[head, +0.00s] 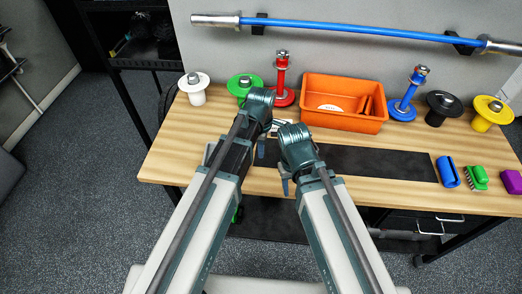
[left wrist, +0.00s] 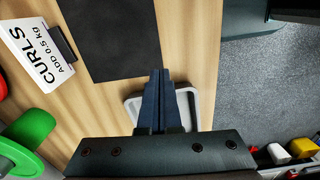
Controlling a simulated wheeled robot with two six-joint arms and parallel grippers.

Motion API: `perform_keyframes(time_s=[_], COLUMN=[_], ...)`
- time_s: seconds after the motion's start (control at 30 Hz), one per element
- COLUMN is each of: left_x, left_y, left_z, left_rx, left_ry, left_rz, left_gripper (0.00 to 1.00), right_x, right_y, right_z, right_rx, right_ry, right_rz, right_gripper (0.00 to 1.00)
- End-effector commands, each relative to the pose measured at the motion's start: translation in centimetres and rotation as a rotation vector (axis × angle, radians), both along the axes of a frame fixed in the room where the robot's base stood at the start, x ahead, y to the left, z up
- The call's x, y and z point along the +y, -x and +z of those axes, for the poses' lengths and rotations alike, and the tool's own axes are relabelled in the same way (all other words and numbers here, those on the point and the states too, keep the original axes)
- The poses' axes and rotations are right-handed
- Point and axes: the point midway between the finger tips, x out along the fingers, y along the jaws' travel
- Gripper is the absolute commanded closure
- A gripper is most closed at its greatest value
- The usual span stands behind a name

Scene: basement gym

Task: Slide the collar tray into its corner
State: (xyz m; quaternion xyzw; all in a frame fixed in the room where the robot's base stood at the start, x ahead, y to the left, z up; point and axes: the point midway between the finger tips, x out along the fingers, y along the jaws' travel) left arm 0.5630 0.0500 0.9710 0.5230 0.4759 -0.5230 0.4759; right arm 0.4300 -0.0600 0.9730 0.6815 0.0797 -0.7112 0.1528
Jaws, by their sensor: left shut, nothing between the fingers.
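A small light-grey tray (left wrist: 182,104) with a raised rim and a dark strip along its right side shows in the left wrist view. It lies on the wood near the bench's front edge, beyond the end of the black mat. I take it for the collar tray; my arm seems to hide it in the head view. My left gripper (left wrist: 159,74) is shut and empty, its fingers across the tray's middle part. Whether they touch it I cannot tell. My right gripper (head: 286,184) hangs over the bench's front area, mostly hidden by its own wrist.
The black mat (head: 375,162) lies along the bench. An orange bin (head: 345,122) stands behind it, with red and blue stands and several plates along the back. A CURLS card (left wrist: 38,55) stands nearby. Blue (head: 447,172), green and purple items lie at the right.

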Motion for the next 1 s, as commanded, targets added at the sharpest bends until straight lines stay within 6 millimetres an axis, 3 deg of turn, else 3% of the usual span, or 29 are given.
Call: perform_keyframes(time_s=[0.03, 0.37, 0.4, 0.6, 1.0], left_x=[0.0, 0.0, 1.1, 3.7, 4.2], left_y=[0.0, 0.0, -0.1, -0.3, -0.4], left_z=[-1.6, -6.2, -5.3, -5.2, -5.2], left_rx=[0.0, 0.0, 0.0, 0.0, 0.0], left_ry=[0.0, 0.0, 0.0, 0.0, 0.0], left_rz=[0.0, 0.0, 0.004, 0.002, 0.0], left_gripper=[1.0, 1.0, 1.0, 1.0, 1.0], right_x=[0.0, 0.0, 0.0, 0.0, 0.0], right_y=[0.0, 0.0, 0.0, 0.0, 0.0], right_z=[-1.6, -6.2, -5.3, -5.2, -5.2], right_rx=[0.0, 0.0, 0.0, 0.0, 0.0], right_ry=[0.0, 0.0, 0.0, 0.0, 0.0], right_rz=[0.0, 0.0, 0.0, 0.0, 0.0], right_gripper=[0.5, 0.5, 0.5, 0.5, 0.5])
